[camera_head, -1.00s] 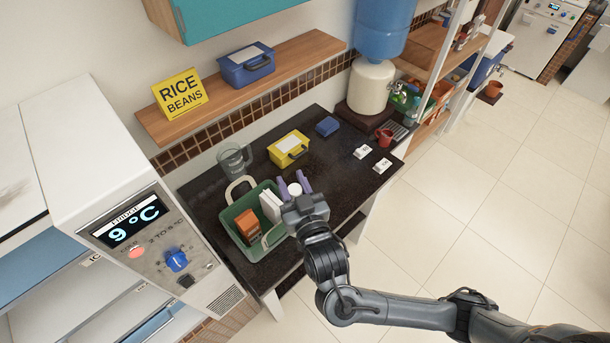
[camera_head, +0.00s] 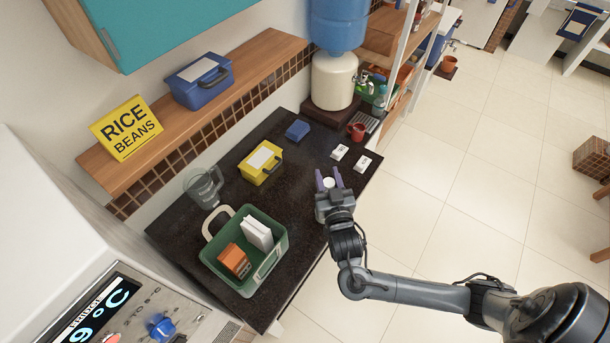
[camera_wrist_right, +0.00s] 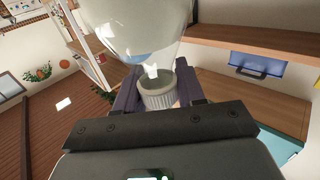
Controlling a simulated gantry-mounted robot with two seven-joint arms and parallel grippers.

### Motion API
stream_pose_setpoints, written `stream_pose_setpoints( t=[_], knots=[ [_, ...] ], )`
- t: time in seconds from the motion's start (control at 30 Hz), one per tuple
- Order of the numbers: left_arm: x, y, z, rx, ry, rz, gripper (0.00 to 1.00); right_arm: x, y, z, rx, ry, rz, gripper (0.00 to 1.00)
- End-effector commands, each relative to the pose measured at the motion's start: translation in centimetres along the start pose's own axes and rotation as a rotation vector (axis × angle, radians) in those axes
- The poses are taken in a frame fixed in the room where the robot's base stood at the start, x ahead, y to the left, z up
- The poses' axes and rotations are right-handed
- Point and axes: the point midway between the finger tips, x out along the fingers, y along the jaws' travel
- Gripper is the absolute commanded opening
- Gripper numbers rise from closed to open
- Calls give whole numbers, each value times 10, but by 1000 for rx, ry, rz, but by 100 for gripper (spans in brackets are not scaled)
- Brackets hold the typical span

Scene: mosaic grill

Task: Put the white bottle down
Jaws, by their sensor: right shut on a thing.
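The white bottle (camera_head: 328,183) shows in the head view as a small round white top between the purple fingers of my right gripper (camera_head: 329,180). My right gripper is shut on it, over the front part of the dark counter (camera_head: 300,238). Whether the bottle touches the counter cannot be told. My left gripper is not in view.
A green crate (camera_head: 217,258) with an orange box and a white box stands left of the gripper. A glass jug (camera_head: 203,187), yellow box (camera_head: 261,162), blue box (camera_head: 297,130), two white cards (camera_head: 340,152) and a red mug (camera_head: 357,130) stand around. Mid-counter is bare.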

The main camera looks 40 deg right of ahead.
Motion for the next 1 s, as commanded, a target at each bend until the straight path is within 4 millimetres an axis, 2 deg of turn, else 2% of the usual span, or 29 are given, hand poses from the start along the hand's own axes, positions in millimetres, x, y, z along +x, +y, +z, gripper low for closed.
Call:
stream_pose_setpoints(
  t=[0.03, 0.2, 0.4, 0.67, 1.0],
  knots=[
    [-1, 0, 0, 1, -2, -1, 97, 12, -3, 3, -3, 6, 3, 0],
    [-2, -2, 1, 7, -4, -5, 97, 43, -13, 23, -1, 5, 2, 0],
    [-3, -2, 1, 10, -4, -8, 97, 68, -21, 39, 2, 4, 1, 0],
    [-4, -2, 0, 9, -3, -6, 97, 76, -24, 48, 2, 3, 1, 0],
    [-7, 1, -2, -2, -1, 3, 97, 76, -24, 82, 1, 3, 1, 0]
  ],
)
